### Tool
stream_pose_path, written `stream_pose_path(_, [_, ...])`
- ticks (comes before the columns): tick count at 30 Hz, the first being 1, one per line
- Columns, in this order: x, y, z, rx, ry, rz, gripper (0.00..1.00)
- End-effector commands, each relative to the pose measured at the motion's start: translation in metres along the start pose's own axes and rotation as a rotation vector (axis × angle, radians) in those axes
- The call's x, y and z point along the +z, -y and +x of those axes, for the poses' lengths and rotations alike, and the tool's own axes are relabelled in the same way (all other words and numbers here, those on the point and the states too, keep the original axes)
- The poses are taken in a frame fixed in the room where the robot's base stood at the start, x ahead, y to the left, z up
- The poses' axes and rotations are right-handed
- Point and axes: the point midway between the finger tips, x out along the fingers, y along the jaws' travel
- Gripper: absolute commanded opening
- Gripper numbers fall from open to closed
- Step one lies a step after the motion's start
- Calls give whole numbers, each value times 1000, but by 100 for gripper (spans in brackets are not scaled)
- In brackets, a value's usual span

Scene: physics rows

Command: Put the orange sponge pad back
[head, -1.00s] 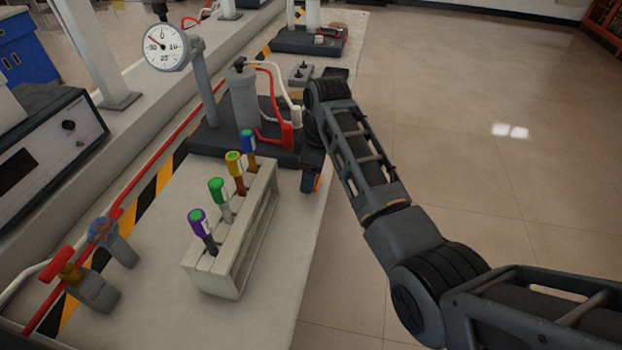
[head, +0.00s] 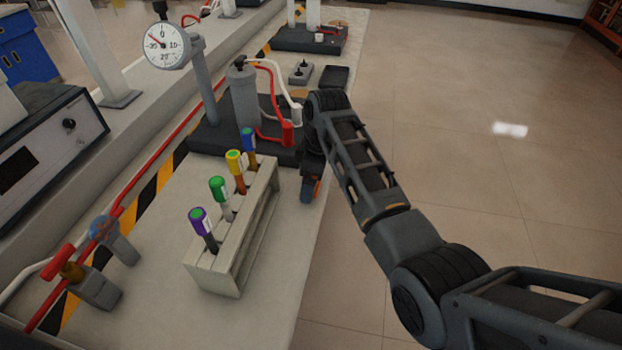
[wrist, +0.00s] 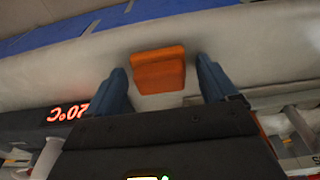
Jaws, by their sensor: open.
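The orange sponge pad (wrist: 158,70) shows in the wrist view as a small block against a pale surface. It sits between the two blue fingers of my gripper (wrist: 161,84), with a gap on each side. My gripper is open and not touching the pad. In the head view my gripper (head: 309,190) points down at the right edge of the bench, beyond the tube rack. A bit of orange shows beside its fingers there; I cannot tell whether it is the pad or part of the gripper.
A pale rack (head: 228,262) with several capped tubes stands close to the left of my gripper. A dark base (head: 215,135) with a grey cylinder (head: 244,97) and red and white leads is behind it. Blue tape (wrist: 130,14) crosses the wrist view. Open floor lies right of the bench.

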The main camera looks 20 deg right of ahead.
Motion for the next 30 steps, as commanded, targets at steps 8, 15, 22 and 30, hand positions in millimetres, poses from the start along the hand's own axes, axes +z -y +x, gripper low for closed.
stream_pose_path(8, [-1,-1,-13,2,-2,0,86])
stream_pose_path(15, [0,-2,-59,4,-3,1,86])
stream_pose_path(22, [-1,-1,-101,3,-1,-1,86])
stream_pose_path(30, [0,0,-122,0,0,0,86])
